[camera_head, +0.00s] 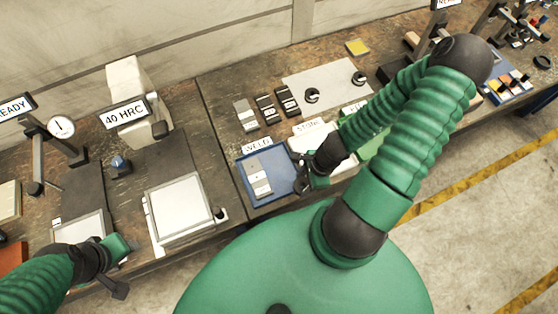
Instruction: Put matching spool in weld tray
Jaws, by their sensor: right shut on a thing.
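My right gripper (305,184) is at the tray's right edge, pointing down. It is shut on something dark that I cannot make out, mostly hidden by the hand. Two dark ring-like spools stand on a pale sheet: one on the left (312,96) and one on the right (358,78). My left gripper (119,268) is over the front left of the bench, its fingers apart and empty.
A white tray labelled STONE (310,127) and a green tray (378,143), partly behind my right arm, stand right of the weld tray. Several metal blocks (265,109) lie behind it. A 40 HRC tester (124,112) and white plate (180,207) are left.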

